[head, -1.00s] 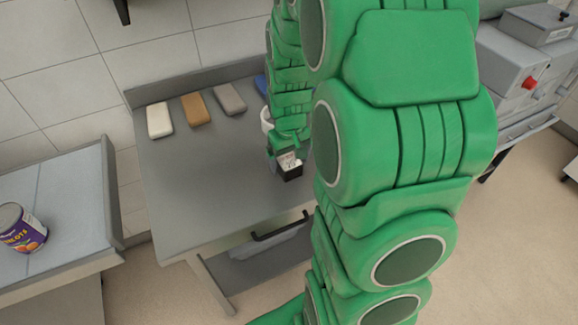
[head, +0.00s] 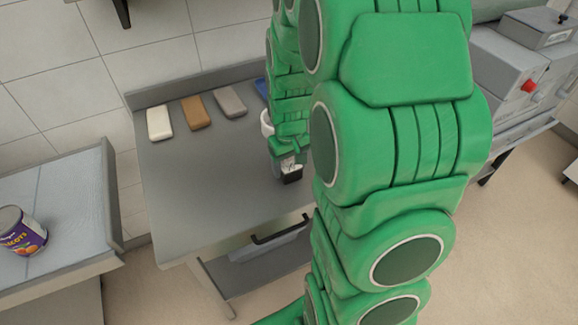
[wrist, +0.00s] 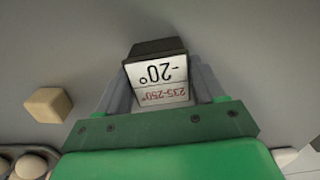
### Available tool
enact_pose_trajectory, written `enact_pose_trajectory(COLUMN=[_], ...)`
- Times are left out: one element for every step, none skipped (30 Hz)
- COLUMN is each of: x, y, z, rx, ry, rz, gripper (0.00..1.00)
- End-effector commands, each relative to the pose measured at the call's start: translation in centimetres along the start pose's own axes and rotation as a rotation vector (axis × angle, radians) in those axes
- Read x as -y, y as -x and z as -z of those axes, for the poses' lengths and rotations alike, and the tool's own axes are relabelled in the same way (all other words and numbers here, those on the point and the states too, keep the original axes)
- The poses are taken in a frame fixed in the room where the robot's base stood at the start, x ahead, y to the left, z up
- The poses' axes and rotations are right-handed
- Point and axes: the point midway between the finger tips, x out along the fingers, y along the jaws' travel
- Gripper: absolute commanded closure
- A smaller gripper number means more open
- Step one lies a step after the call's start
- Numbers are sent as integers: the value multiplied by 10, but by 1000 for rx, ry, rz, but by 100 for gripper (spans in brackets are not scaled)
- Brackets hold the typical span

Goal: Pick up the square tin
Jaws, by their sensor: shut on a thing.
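The square tin (wrist: 160,50) looks like a small dark box with a white labelled face, printed "-20°" in black and "235-250°" in red. In the wrist view it sits between the two grey fingers of my gripper (wrist: 160,85), which are shut on its sides. In the head view the tin (head: 292,175) is at the right part of the grey metal table (head: 215,190), below my gripper (head: 287,160). My gripper hides its upper part there. I cannot tell whether it touches the table.
White (head: 159,122), brown (head: 195,112) and grey (head: 230,101) blocks line the table's back, with a blue thing (head: 261,88) beside them. A white round container (head: 267,122) is behind my gripper. A beige cube (wrist: 47,104) lies left in the wrist view. The table's left front is clear.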

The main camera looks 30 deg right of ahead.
Motion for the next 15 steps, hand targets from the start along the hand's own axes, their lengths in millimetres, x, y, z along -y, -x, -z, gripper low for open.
enact_pose_trajectory(x=[0,0,0,0,0,0,0,0,0,1,1,2,3,4,4], y=[2,3,6,8,11,16,20,24,31,34,36,41,45,48,53], z=[0,1,1,1,1,1,1,0,0,-2,-5,-8,-11,-13,-17], rx=[-2,-2,-3,-4,-5,-4,-4,-2,-2,-2,-2,-3,-4,-5,-5], ry=[0,0,0,0,0,0,0,0,0,0,0,0,0,0,0], rz=[0,-1,-1,-1,-1,-1,-1,0,0,0,0,0,-1,-1,-1], gripper=[70,70,70,70,70,70,70,70,70,70,70,70,70,70,70])
